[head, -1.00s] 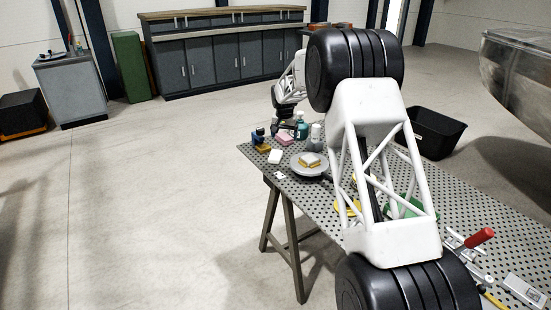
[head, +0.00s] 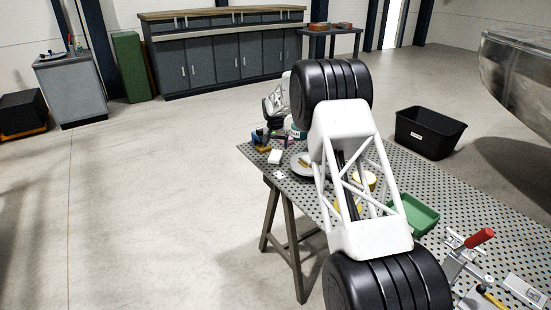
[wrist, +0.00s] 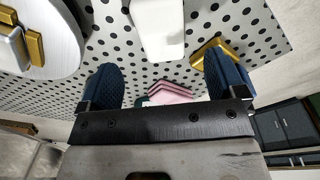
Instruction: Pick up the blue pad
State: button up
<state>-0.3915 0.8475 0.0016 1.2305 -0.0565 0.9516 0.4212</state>
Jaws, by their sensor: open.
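In the wrist view I cannot make out the blue pad apart from my blue fingers. My gripper (wrist: 165,72) is open, its fingers spread with nothing held between them. A pink pad stack (wrist: 170,93) shows beyond the gap. A gold-yellow block (wrist: 213,52) is partly behind the right finger.
A white block (head: 274,157) lies near the table's left edge. A grey plate (wrist: 45,65) holds a yellow-and-white piece. A green tray (head: 415,214) and a red-handled clamp (head: 480,238) are nearer. A black bin (head: 430,132) stands beyond the table.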

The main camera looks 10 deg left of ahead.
aim_at(275, 154)
jog(key=shift+w+f, duration=0.1)
jog(key=shift+f, duration=0.7)
jog(key=shift+w+a+f, duration=0.1)
jog(key=shift+w+f, duration=0.05)
jog(key=shift+f, duration=1.15)
jog(key=shift+w+f, duration=0.15)
jog(key=shift+f, duration=1.1)
jog(key=c, duration=1.1)
jog(key=shift+o, duration=0.2)
jog(key=shift+r, duration=0.1)
jog(key=shift+r, duration=4.9)
